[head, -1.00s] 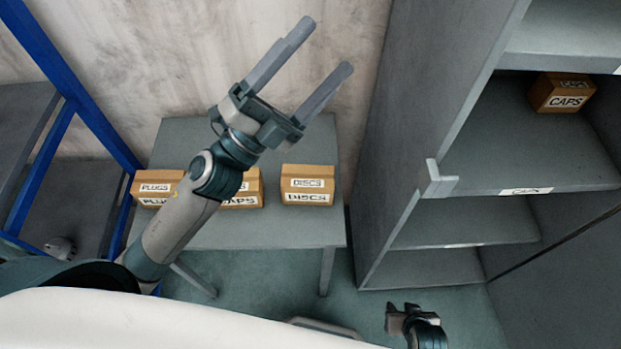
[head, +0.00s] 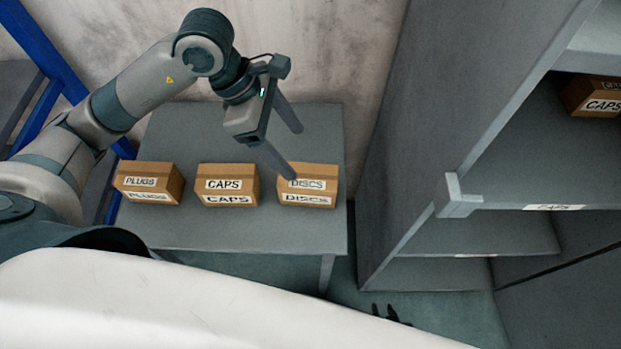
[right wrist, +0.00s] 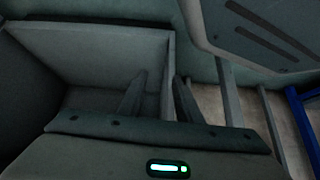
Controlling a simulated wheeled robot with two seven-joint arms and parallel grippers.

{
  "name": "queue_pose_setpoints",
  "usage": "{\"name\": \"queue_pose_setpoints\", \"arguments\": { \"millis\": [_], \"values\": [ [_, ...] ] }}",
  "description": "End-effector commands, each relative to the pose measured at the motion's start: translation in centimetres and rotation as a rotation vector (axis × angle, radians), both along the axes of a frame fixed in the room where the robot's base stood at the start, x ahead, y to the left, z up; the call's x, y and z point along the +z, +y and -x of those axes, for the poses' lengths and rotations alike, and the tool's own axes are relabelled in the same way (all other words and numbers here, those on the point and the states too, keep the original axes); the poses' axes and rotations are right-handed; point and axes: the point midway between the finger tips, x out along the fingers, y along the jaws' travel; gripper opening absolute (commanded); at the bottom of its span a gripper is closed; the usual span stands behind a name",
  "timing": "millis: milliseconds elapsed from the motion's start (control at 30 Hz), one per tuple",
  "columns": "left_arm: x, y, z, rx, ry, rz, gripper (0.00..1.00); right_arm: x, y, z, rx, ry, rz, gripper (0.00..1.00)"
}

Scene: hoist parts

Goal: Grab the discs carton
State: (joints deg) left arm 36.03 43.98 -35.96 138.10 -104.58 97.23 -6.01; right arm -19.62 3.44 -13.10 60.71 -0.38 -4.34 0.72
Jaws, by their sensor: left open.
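The discs carton (head: 322,200), a brown box with white DISCS labels, stands at the right of the grey table in the head view. My left gripper (head: 293,154) is open and empty above it, pointing down toward it. One fingertip overlaps the carton's upper left part in the picture; I cannot tell whether it touches. My right gripper (head: 384,313) shows only as dark tips low in the head view. In the right wrist view my right gripper (right wrist: 158,88) has its fingers apart with nothing between them.
A caps carton (head: 227,197) and a plugs carton (head: 150,194) stand left of the discs carton on the table (head: 240,236). A grey shelf unit (head: 410,130) rises to the right, with another caps carton (head: 597,97) inside. A blue frame (head: 38,112) stands at the left.

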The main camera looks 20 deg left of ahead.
Motion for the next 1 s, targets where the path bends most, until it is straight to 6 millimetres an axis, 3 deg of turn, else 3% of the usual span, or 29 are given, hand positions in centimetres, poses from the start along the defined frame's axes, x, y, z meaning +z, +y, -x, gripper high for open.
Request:
{"name": "queue_pose_setpoints", "arguments": {
  "millis": [133,567,767,1000],
  "values": [
    [-0.2,1.3,-0.5,0.008,-0.017,-0.053,0.75,-0.3,0.1,0.2,0.001,-0.003,-0.001,0.31],
    [-0.7,1.0,-0.5,0.008,-0.013,-0.051,0.75,-0.4,-0.1,0.5,0.001,0.005,0.0,0.31],
    [-2.8,0.1,-0.5,0.008,-0.009,-0.051,0.75,-0.8,-0.6,1.7,0.0,0.038,0.012,0.31],
    [-6.7,-1.5,-0.8,0.009,-0.009,-0.05,0.75,-1.6,-1.7,4.1,0.0,0.102,0.033,0.31]
  ]
}}
